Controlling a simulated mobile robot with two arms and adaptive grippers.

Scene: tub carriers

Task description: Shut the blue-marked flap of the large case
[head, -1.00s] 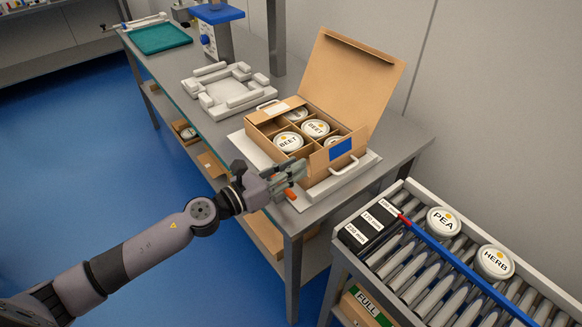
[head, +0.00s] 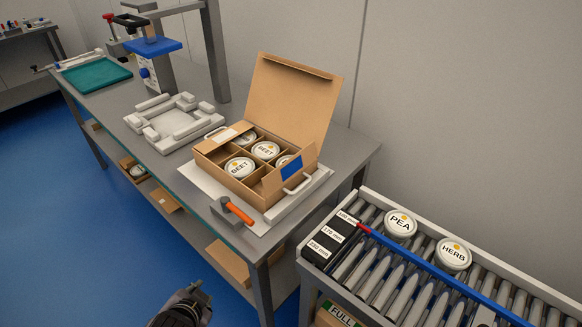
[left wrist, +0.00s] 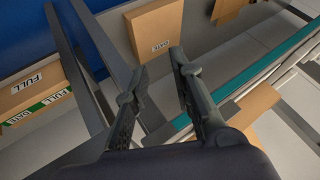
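The large case (head: 222,180) is an open brown carton with cans in its compartments, on a pale board on the bench. Its big lid (head: 290,100) stands up at the back. The flap with the blue mark (head: 291,168), on the right end, stands up at a tilt and partly hides a can. Another end flap with a white label (head: 222,136) is at the left end. My left gripper (head: 197,287) is low in front of the bench, apart from the case. In the left wrist view its fingers (left wrist: 160,75) are apart and empty. My right gripper is out of view.
An orange-handled tool (head: 238,212) lies at the bench's front corner before the case. A grey fixture (head: 175,122) stands left of the case. A roller conveyor (head: 400,268) with PEA and HERB cans is at right.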

